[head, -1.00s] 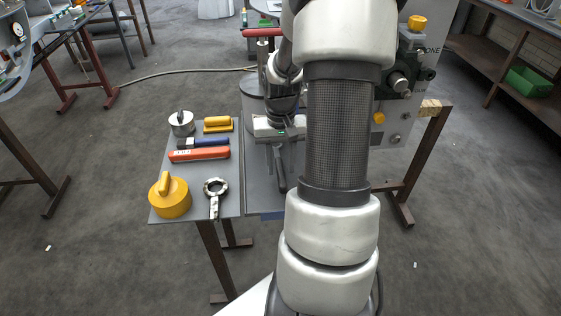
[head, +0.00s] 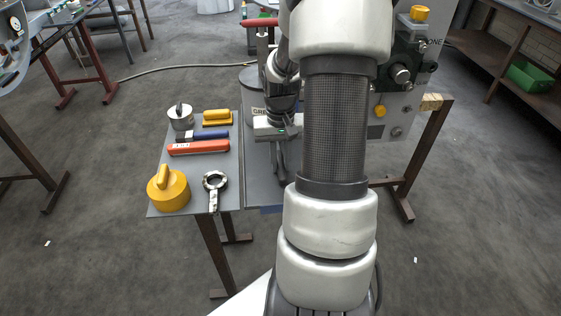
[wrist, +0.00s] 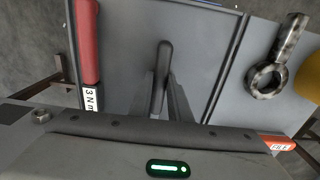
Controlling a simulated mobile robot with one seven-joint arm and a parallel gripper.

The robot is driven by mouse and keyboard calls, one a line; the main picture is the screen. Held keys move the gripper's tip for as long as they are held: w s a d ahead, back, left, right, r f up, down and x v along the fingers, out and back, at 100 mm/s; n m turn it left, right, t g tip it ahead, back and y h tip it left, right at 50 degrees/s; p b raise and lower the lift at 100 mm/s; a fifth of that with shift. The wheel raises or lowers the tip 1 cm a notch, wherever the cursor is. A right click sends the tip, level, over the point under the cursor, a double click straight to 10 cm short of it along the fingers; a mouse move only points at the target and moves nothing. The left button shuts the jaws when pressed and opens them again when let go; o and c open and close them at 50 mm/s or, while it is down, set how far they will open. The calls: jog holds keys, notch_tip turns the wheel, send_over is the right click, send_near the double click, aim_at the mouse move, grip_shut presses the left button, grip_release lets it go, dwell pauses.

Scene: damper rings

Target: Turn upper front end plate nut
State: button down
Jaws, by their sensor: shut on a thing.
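My gripper (head: 280,172) hangs low over the right part of the grey bench, fingers downward. In the wrist view its fingers (wrist: 163,95) are shut on a dark rounded bar (wrist: 164,58), which runs between them; what it belongs to I cannot tell.
A red handle marked 3 Nm (wrist: 87,40) lies beside the fingers. The left tray (head: 228,207) holds a ring-ended tool (head: 214,184), a yellow cup with a handle (head: 169,190), an orange tool (head: 198,148), a blue tool (head: 205,135), a yellow block (head: 217,118) and a metal pot (head: 181,118).

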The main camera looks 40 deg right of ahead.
jog(key=shift+r+p, duration=2.35)
jog(key=shift+r, duration=0.7)
